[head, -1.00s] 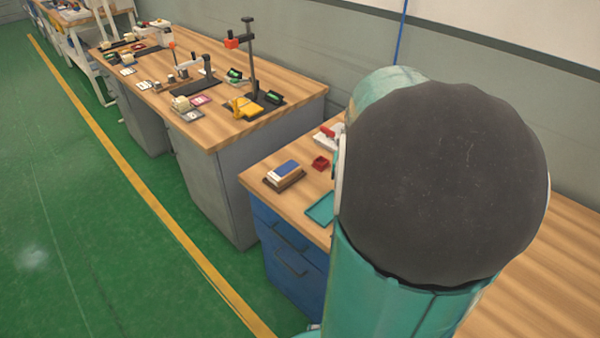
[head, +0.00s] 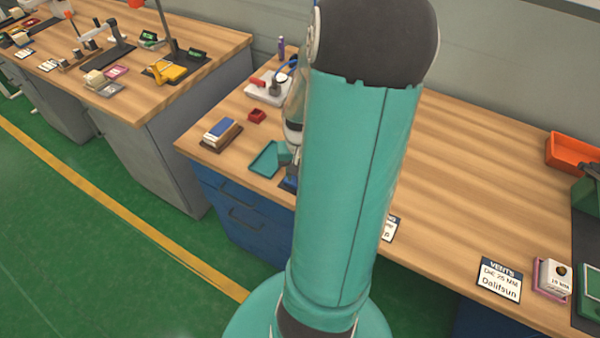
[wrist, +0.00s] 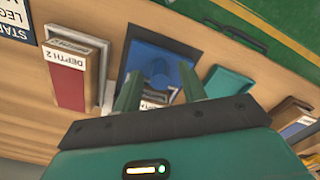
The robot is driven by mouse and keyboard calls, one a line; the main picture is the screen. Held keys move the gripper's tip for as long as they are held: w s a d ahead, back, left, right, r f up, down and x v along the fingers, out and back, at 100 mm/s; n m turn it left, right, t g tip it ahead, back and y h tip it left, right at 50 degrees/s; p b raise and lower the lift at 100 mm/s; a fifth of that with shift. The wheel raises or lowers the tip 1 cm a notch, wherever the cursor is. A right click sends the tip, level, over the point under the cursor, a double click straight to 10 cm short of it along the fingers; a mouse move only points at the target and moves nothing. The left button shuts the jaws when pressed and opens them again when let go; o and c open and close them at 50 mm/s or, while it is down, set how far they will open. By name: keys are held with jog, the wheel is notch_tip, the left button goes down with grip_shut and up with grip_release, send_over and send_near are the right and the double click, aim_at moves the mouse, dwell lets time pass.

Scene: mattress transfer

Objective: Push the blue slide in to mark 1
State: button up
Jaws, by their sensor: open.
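A small printed label (wrist: 155,97) shows between the fingers, partly hidden; mark 1 cannot be read. In the head view my arm hides most of this spot, and only a bit of dark blue (head: 289,184) shows beside it.
A teal tray (head: 265,160) lies beside the spot; the wrist view shows it right of the fingers (wrist: 228,82). A red block with a "DEPTH 2" label (wrist: 68,66) stands to the left there. A blue-topped block (head: 220,132) and a small red box (head: 257,116) are farther left in the head view.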

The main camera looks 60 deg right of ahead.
jog(key=shift+f, duration=0.45)
grip_shut()
jog(key=d, duration=0.7)
jog(key=w+d, duration=0.1)
jog(key=d, duration=0.2)
jog(key=shift+d, duration=0.3)
grip_release()
jog(key=shift+r, duration=0.1)
